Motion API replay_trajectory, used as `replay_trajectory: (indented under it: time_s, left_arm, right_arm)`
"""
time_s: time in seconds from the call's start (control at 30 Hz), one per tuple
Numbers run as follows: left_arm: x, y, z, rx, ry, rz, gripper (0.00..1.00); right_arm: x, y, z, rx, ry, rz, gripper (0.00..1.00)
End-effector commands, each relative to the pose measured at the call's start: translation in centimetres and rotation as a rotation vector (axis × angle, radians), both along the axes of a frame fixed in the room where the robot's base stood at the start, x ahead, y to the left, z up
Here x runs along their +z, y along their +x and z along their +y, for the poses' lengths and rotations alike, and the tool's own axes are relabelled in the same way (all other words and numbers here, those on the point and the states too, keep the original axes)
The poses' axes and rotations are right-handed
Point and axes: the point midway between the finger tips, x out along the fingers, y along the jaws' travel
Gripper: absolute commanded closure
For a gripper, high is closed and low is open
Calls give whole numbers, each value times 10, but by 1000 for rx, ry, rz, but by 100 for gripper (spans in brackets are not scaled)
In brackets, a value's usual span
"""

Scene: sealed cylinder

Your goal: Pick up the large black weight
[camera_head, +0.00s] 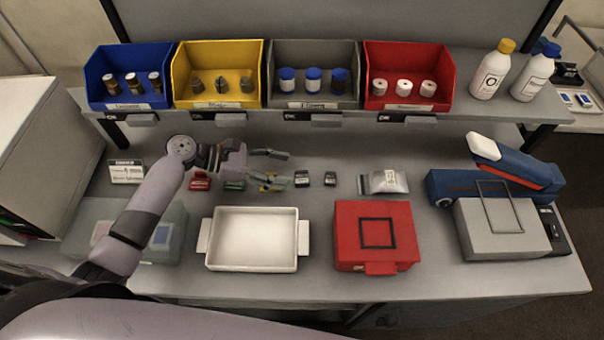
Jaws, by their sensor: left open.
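Nothing shows between the fingers. My right gripper is not in view.
Red and green small items (200,181) lie under my left gripper. A white tray (254,267) and a red box (375,260) stand in front. A clear packet (383,182) lies right. A blue-and-white device (490,180) stands farther right. Bins (316,100) line the shelf behind.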

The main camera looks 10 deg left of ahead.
Motion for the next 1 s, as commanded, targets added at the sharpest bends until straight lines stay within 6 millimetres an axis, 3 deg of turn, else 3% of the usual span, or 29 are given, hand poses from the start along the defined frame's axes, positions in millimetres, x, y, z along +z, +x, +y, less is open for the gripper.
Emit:
replay_trajectory:
  time_s: [0.13, 0.53, 0.83, 1.0]
  left_arm:
    - [-3, 3, -10, -1, 0, -1, 47]
    - [-20, 10, -54, -1, -1, 0, 47]
    - [-24, 11, -58, 0, 1, -1, 47]
    - [-24, 11, -58, 0, 1, -1, 58]
  right_arm:
    - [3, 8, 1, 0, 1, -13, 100]
    - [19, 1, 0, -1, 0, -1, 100]
    - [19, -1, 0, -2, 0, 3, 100]
    - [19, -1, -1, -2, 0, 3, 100]
